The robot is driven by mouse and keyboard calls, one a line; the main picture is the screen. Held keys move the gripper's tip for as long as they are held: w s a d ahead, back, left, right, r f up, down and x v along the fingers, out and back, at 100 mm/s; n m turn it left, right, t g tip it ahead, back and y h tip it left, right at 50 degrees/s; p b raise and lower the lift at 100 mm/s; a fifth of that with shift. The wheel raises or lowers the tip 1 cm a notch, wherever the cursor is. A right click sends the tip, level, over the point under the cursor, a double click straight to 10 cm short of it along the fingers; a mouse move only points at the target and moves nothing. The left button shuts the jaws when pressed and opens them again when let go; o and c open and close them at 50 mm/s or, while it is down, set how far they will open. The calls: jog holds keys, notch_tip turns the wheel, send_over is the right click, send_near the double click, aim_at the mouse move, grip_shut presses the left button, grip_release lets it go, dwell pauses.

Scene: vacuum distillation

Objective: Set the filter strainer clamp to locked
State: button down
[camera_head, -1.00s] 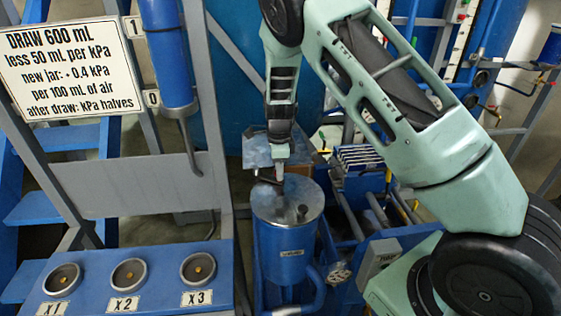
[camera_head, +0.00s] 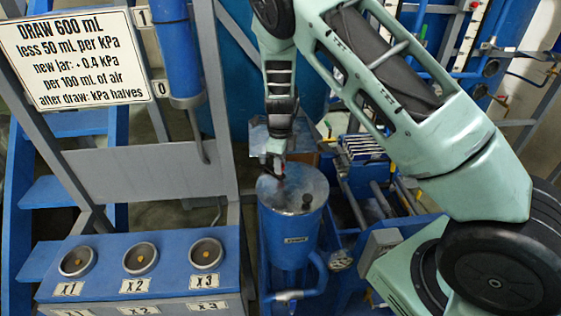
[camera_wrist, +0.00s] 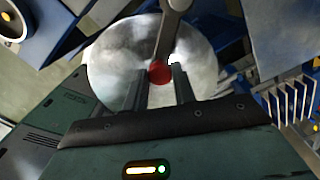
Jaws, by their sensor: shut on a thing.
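The filter strainer is a blue cylinder (camera_head: 290,240) with a round metal lid (camera_head: 312,185). The lid also fills the upper middle of the wrist view (camera_wrist: 112,62). A grey clamp lever (camera_wrist: 176,28) reaches over the lid in the wrist view and ends in a red knob (camera_wrist: 159,73). My gripper (camera_wrist: 158,80) has its two fingers at the red knob, one on each side, and is shut on it. In the head view my gripper (camera_head: 273,165) points down over the back left of the lid, and the lever is mostly hidden there.
A blue panel with round sockets marked X1, X2 and X3 (camera_head: 140,258) stands at left. A sign (camera_head: 75,60) hangs above it. Pipes and a rack of upright plates (camera_head: 362,147) stand close at right of the strainer.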

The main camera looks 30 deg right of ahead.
jog(key=shift+a, duration=0.1)
jog(key=c, duration=1.1)
grip_release()
jog(key=shift+c, duration=0.2)
notch_tip(320, 180, up, 18)
jog(key=b, duration=0.3)
jog(key=shift+f, duration=0.25)
